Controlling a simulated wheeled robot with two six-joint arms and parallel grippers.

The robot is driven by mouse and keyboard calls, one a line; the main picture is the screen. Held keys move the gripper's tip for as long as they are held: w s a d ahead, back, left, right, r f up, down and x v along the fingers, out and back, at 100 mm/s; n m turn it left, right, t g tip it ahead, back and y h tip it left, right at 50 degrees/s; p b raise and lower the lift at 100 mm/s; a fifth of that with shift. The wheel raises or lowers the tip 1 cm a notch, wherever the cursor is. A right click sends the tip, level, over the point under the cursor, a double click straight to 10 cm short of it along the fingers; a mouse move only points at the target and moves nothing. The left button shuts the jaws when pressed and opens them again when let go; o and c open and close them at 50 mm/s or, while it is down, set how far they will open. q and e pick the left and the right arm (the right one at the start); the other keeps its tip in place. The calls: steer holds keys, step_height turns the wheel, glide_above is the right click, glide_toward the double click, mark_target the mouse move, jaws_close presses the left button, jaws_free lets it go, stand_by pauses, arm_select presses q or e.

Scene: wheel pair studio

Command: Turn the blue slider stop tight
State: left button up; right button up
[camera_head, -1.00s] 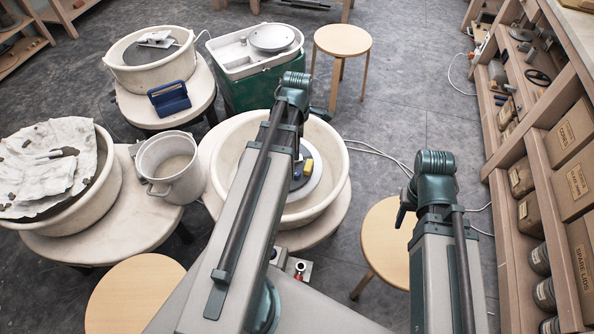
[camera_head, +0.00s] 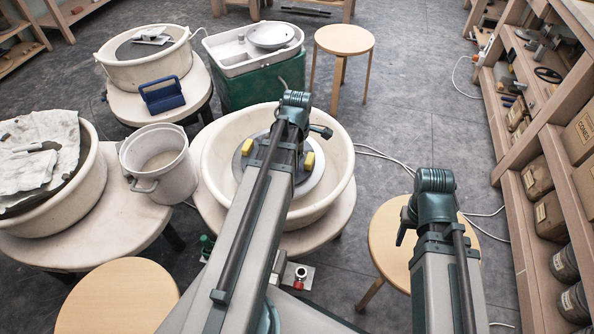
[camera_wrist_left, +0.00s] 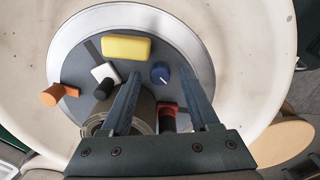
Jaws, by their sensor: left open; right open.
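The blue slider stop (camera_wrist_left: 160,72) is a round blue knob with a pale line on its top. It sits on the grey wheel disc (camera_wrist_left: 190,47) in the left wrist view. My left gripper (camera_wrist_left: 161,85) is open and empty, with its two fingers pointing toward the disc and the blue knob showing between their tips. I cannot tell the height left between them. In the head view my left arm hides the knob. My right gripper (camera_head: 402,232) hangs over a round stool, small and partly hidden by its own arm, away from the wheel.
A bucket (camera_head: 150,180) stands left; a stool (camera_head: 385,240) stands right.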

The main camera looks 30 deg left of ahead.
arm_select(q)
steer(key=shift+f, duration=0.4)
steer(key=shift+r, duration=0.1)
jaws_close()
steer(key=shift+m, duration=2.4)
jaws_free()
steer(key=shift+r, duration=0.1)
